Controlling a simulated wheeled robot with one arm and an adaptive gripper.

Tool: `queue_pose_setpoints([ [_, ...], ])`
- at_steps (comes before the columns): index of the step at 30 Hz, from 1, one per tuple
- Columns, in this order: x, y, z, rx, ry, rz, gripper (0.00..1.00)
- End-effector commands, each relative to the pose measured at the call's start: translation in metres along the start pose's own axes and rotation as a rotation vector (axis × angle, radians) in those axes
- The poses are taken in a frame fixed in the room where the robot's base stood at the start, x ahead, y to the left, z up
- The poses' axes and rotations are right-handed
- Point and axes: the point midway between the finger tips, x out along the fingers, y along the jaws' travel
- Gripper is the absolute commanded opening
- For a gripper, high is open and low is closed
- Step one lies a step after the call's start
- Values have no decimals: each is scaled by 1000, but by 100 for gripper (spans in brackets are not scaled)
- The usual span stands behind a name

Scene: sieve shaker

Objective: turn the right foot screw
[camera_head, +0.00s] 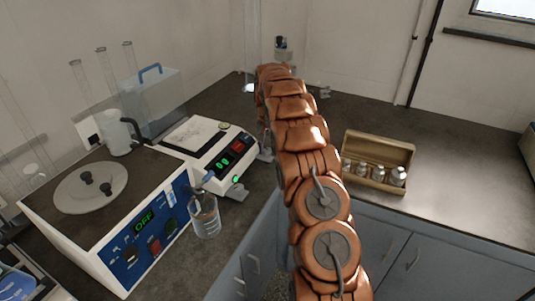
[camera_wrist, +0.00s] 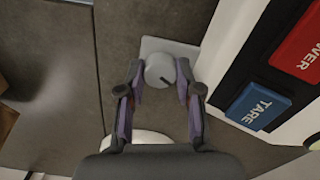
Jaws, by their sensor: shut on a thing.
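In the wrist view, the right foot screw (camera_wrist: 160,70) is a round grey knob with a dark mark on its face, next to a light flat plate. My gripper (camera_wrist: 160,82) has its two fingers on the left and right sides of the knob, shut on it. The balance (camera_wrist: 215,60) is just to the right of it, with a red POWER button (camera_wrist: 298,45) and a blue TARE button (camera_wrist: 258,106). In the head view, the white balance (camera_head: 200,150) shows a lit green display. My arm hides my gripper there.
A blue-fronted device (camera_head: 150,235) reading OFF stands left of the balance, with a glass beaker (camera_head: 205,216) by its front. A wooden box (camera_head: 380,150) of metal weights sits right of my arm. The dark bench (camera_head: 470,185) is clear farther right.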

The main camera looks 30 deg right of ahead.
Motion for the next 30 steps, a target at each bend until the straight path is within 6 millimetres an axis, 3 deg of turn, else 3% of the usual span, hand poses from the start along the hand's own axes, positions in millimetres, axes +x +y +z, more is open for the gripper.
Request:
queue_pose_setpoints([
  [15,1,-1,-1,401,2,-2,0],
  [30,0,0,0,518,0,0,0],
])
